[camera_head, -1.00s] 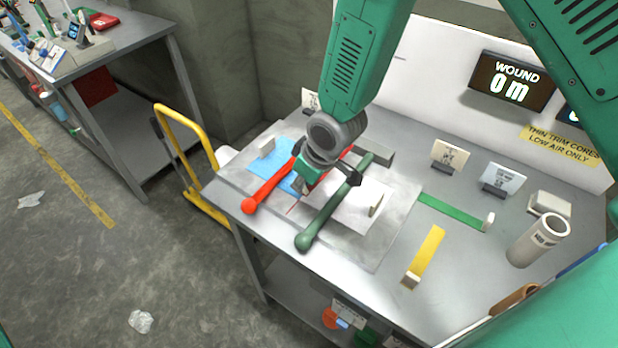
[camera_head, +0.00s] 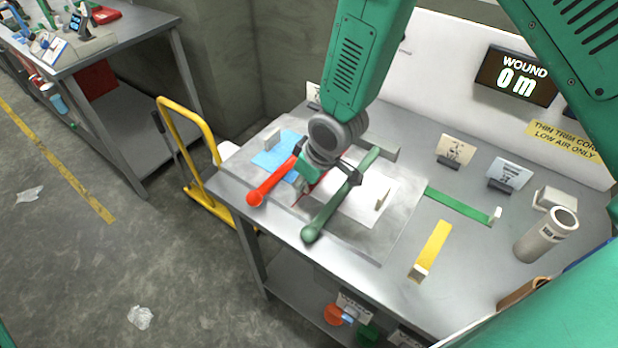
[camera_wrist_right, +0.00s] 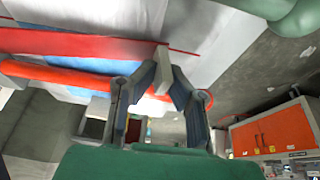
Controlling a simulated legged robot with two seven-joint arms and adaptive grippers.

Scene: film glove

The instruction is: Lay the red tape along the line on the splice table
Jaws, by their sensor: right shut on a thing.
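My right gripper (camera_head: 310,184) reaches down over the splice table (camera_head: 398,240), between a red rod (camera_head: 272,184) and a green rod (camera_head: 338,208). In the right wrist view my gripper (camera_wrist_right: 166,82) is shut on the pale end tab (camera_wrist_right: 162,62) of the red tape (camera_wrist_right: 80,45). The tape runs left from the tab, and a thin red line (camera_wrist_right: 182,50) shows beyond it. In the head view the arm and gripper hide most of the tape. I cannot tell whether the tape touches the surface. My left gripper is not in view.
A blue sheet (camera_head: 276,156) and white sheet (camera_head: 368,202) lie on the table's plate. Green tape (camera_head: 458,205), yellow tape (camera_head: 434,245), small cards and a grey tube (camera_head: 545,236) stand to the right. A yellow trolley (camera_head: 185,125) stands left of the table.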

